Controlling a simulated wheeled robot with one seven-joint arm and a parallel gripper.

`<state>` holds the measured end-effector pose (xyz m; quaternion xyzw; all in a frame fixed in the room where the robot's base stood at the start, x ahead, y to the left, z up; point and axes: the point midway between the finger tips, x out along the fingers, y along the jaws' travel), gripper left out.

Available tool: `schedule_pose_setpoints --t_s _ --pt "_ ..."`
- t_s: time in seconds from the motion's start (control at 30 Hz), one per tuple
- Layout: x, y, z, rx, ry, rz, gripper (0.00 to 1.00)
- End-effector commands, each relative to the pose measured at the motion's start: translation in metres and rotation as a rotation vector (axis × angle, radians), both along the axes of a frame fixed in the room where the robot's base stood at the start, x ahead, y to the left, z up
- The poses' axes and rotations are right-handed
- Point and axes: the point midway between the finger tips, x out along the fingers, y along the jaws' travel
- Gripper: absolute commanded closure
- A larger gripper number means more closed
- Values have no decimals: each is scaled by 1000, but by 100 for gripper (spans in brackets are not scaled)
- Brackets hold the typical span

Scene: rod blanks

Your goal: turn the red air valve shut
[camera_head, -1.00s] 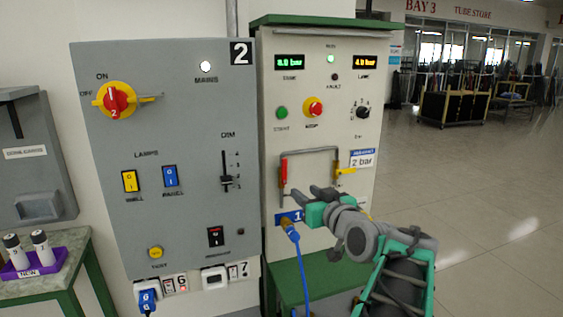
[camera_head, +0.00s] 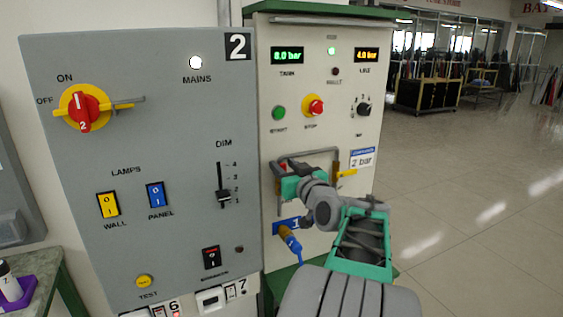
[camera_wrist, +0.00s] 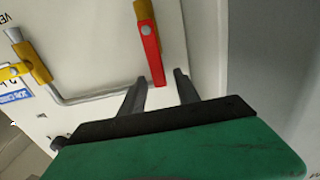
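The red air valve's lever (camera_wrist: 152,55) hangs down along the pipe from a yellow valve body (camera_wrist: 143,10) in the wrist view. My gripper (camera_wrist: 159,82) is open, with its two dark fingers apart. The lever's lower end lies near the gap between the fingertips, closer to the left finger. I cannot tell whether a finger touches it. In the head view my gripper (camera_head: 282,168) is at the left pipe of the cream panel (camera_head: 300,225) and hides most of the red lever.
A blue hose connector (camera_head: 289,238) is below my gripper. The grey switch panel (camera_head: 180,130) stands close on the left. Open floor (camera_head: 450,220) lies to the right.

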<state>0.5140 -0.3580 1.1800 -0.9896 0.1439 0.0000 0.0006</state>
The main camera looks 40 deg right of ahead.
Motion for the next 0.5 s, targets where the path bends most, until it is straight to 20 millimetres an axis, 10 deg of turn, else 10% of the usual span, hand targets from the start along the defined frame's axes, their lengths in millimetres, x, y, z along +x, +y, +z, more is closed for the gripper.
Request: schedule_pose_setpoints --t_s 0.5 --pt "11 -1 0 -1 0 3 76"
